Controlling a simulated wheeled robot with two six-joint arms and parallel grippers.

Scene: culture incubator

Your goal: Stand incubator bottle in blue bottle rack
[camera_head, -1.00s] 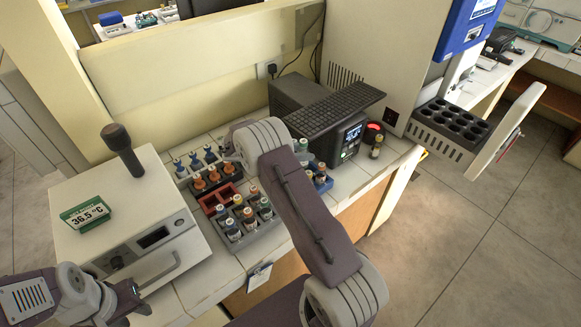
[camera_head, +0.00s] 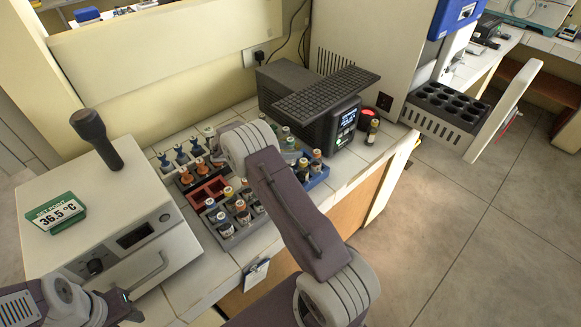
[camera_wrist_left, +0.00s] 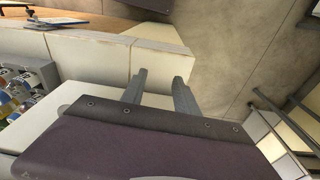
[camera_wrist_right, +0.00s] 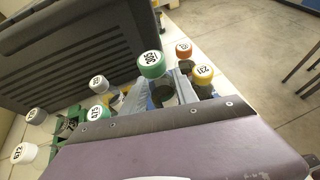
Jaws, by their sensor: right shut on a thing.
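My right gripper (camera_wrist_right: 168,95) is shut on an upright bottle (camera_wrist_right: 162,92) with a numbered green cap. The blue bottle rack (camera_head: 319,181) stands on the bench in front of the dark grey device. It holds bottles with orange and yellow caps; these two caps show just right of the held bottle in the right wrist view. My right arm partly hides the rack area in the head view, and I cannot tell whether the held bottle touches the rack. My left gripper (camera_wrist_left: 158,88) is open and empty over the bench's front edge; its arm also shows at the head view's lower left.
A white incubator box (camera_head: 110,215) with a 36.5 °C sign stands at the left. Red (camera_head: 208,190) and grey (camera_head: 240,232) racks of bottles stand mid-bench. The dark device (camera_head: 310,110) is behind the blue rack. A black perforated block (camera_head: 450,105) sits at the right.

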